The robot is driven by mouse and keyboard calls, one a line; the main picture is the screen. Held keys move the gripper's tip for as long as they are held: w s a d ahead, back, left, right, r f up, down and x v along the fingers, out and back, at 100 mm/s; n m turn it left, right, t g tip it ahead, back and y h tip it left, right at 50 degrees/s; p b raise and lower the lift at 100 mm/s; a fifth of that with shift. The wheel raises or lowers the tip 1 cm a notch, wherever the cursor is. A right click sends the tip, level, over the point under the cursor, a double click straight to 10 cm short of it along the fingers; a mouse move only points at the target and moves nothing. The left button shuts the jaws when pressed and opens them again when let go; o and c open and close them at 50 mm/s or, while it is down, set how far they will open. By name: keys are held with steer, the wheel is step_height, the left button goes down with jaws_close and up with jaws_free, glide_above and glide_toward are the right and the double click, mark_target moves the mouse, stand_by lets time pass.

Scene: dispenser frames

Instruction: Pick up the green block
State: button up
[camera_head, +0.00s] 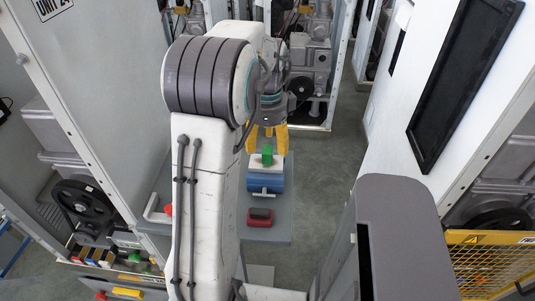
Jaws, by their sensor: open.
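The small green block (267,152) stands on a pale top surface just behind a blue cylinder-like object (265,183). My gripper (267,145) has two yellow fingers spread apart, one to the left and one to the right of the green block in the picture. The gripper is open and nothing shows held in it. I cannot tell from this view whether the fingers are level with the block or above it. My arm hides the area to the left of the block.
The grey table (270,235) carries a red object (260,216) in front of the blue one. A white cabinet wall (110,110) rises at left. A white panel with a black screen (463,80) stands at right. Grey floor (338,150) lies open right of the table.

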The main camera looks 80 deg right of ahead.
mark_target(268, 149)
steer(key=shift+f, duration=1.7)
jaws_close()
